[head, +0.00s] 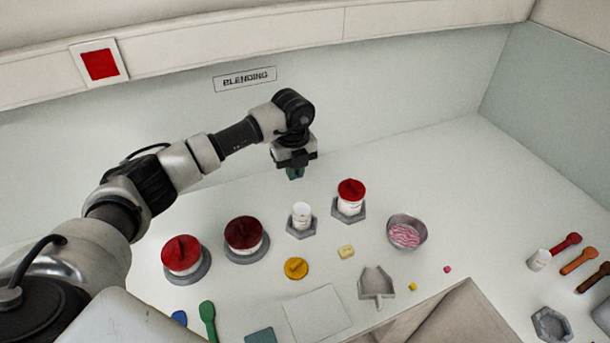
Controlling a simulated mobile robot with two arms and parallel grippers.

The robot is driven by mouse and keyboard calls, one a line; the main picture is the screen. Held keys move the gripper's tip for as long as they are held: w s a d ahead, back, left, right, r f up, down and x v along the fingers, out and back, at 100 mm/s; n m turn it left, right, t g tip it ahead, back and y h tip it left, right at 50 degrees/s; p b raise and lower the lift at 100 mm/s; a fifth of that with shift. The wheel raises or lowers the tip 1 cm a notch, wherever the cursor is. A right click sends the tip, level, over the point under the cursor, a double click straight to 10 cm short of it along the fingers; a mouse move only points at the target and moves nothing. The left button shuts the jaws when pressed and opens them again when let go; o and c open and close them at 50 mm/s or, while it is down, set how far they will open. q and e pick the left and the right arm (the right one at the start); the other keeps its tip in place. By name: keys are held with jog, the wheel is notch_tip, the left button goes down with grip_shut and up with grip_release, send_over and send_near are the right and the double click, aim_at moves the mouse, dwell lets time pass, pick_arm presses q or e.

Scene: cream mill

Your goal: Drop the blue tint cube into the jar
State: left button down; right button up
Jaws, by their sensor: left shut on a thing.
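My left gripper (294,174) points down above the back of the counter, shut on a small dark teal thing. The fingers hide much of it, and I cannot tell for sure whether it is the blue tint cube. A white open jar (302,212) stands upright on a grey hexagonal base, below the gripper and apart from it. A yellow cube (412,286) and a pink cube (447,269) lie loose at the front right. No other blue cube shows on the counter. My right gripper is not in view.
A red-lidded jar (350,192) stands right of the open jar, and two red-topped pots (182,254) (244,235) stand left. A bowl of pink-white strands (406,232), a yellow lid (296,268) and a grey scoop (376,284) lie around. The back right counter is clear.

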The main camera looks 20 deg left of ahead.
pick_arm(q)
notch_tip(320, 180, down, 6)
jog(key=b, duration=0.4)
jog(key=c, duration=1.1)
grip_release()
notch_tip(320, 180, up, 10)
jog(key=b, duration=0.3)
jog(key=shift+w, duration=0.1)
jog(key=shift+r, duration=0.45)
jog(key=shift+f, duration=0.1)
